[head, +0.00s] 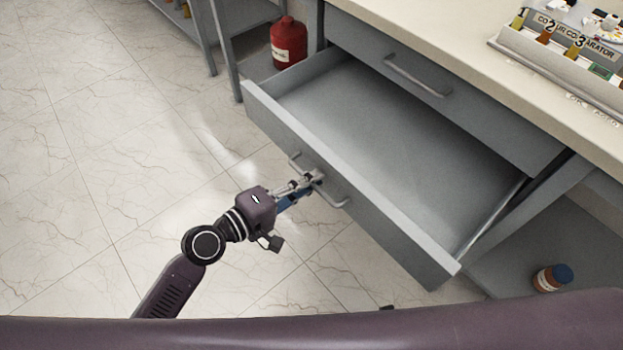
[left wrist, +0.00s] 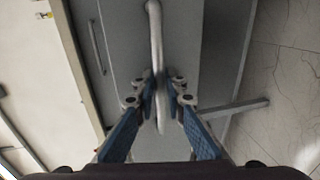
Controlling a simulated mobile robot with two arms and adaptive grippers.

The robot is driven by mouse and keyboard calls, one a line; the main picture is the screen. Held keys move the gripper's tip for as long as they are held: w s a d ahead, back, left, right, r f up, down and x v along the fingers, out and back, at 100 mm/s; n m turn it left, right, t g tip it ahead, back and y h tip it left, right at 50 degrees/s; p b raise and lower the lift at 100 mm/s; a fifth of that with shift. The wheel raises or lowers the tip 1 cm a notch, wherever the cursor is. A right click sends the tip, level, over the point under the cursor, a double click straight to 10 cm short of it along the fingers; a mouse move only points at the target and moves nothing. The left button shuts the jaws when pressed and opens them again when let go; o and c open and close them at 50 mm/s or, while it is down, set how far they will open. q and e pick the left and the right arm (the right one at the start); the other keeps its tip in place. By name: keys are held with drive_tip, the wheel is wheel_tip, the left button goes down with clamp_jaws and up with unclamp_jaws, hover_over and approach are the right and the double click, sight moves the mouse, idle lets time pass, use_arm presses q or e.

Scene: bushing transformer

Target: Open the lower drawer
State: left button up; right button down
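The lower drawer (head: 360,120) is pulled well out from under the worktop and is empty inside. Its front panel (head: 385,220) carries a grey bar handle (head: 335,197). My left gripper (head: 313,179) is at the middle of this handle. In the left wrist view, the handle (left wrist: 155,45) runs between the two fingertips (left wrist: 161,92), which close in on it from both sides. My right gripper is not in view.
The upper drawer (head: 450,95) above is shut, with its own handle (head: 415,77). A red container (head: 288,43) stands left of the drawer. A brown bottle with a blue cap (head: 552,277) is at lower right. A colour comparator (head: 565,50) sits on the worktop (head: 440,30).

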use_arm(q)
drive_tip(key=shift+a, duration=0.1)
drive_tip(key=v, duration=1.1)
drive_tip(key=shift+s+a, duration=0.3)
drive_tip(key=shift+a, duration=0.05)
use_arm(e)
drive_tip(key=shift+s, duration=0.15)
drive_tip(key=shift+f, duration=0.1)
